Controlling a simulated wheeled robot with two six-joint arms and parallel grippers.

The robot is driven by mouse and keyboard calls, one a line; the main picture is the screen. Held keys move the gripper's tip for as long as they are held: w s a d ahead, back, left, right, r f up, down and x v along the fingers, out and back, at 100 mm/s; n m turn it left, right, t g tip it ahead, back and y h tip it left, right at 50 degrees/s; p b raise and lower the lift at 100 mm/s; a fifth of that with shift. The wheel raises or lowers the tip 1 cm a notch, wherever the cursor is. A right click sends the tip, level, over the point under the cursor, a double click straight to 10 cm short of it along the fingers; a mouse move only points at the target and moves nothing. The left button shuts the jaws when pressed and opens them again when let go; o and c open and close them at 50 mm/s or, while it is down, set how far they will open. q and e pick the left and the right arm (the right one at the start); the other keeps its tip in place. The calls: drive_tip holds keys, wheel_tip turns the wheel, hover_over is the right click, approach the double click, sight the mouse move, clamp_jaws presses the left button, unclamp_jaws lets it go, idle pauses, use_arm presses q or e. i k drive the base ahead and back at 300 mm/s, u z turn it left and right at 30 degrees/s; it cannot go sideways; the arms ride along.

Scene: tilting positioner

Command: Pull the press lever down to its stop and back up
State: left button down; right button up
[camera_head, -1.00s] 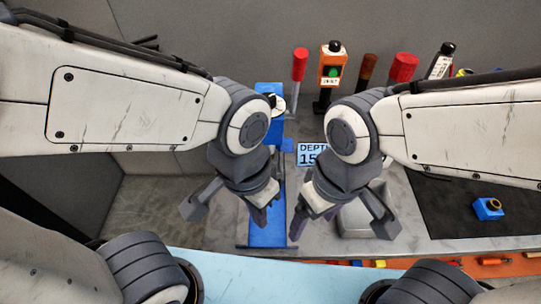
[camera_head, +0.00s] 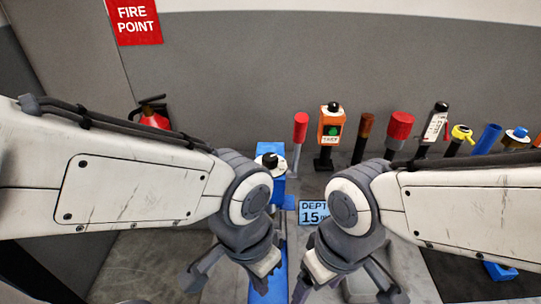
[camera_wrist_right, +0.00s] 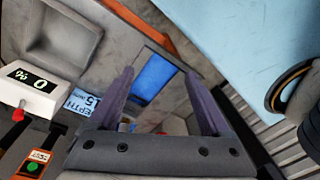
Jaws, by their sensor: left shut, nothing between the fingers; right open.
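The blue press (camera_head: 271,158) stands near the picture's middle, with a white dial and a black knob near its top. A red grip on a grey rod (camera_head: 299,140) stands upright just right of it; I cannot tell whether it is the press lever. My left gripper (camera_head: 268,283) is shut and empty, low in front of the press, and its arm covers part of the press. My right gripper (camera_head: 310,284) is open and empty, just right of the left one. In the right wrist view its spread fingers (camera_wrist_right: 158,78) frame a blue surface.
A depth sign (camera_head: 315,212) reading 15 lies between the arms. An orange box (camera_head: 330,128) with a green button and several upright handles line the back. A white box (camera_wrist_right: 42,86) reads 0 % in the right wrist view. A fire extinguisher (camera_head: 154,118) is back left.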

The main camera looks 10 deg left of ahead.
sight(302, 119)
drive_tip(key=u, duration=0.8)
drive_tip(key=k, duration=0.75)
drive_tip(key=z, duration=0.1)
